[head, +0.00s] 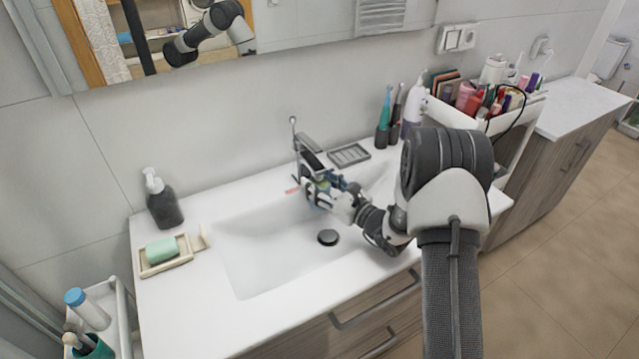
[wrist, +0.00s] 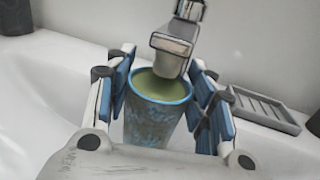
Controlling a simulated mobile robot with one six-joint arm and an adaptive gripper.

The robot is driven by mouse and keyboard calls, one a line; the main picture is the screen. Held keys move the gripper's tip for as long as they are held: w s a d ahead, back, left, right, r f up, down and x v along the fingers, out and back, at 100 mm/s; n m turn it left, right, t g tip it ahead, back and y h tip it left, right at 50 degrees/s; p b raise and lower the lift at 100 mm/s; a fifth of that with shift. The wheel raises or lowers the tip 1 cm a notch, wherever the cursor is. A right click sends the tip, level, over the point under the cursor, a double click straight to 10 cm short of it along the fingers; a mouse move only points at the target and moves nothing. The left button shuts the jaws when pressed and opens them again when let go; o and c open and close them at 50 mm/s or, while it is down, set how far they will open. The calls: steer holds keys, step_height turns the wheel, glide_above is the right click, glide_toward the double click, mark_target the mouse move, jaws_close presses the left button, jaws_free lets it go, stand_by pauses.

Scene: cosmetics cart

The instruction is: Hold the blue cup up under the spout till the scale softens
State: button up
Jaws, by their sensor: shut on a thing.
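My gripper (wrist: 166,105) is shut on the blue cup (wrist: 156,112), with blue finger pads on both sides of it. The cup is upright, patterned blue, with greenish liquid inside. The tap's spout (wrist: 172,48) reaches down over the cup's mouth, and its tip appears at or inside the rim. In the head view, my gripper (head: 325,190) is at the tap (head: 308,155) above the back of the white basin (head: 265,245), and the cup is mostly hidden by the fingers. Scale on the spout cannot be made out.
A grey soap dish (head: 349,155) lies right of the tap, with electric toothbrushes (head: 384,125) beyond it. A dark soap bottle (head: 161,200) and a tray with green soap (head: 162,250) stand at left. A cosmetics cart (head: 510,130) is at right. The basin is clear around the drain.

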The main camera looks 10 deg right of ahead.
steer(key=shift+r+p, duration=0.6)
steer(key=shift+r, duration=0.45)
steer(key=shift+w+r, duration=0.1)
steer(key=shift+r, duration=0.15)
stand_by(6.7)
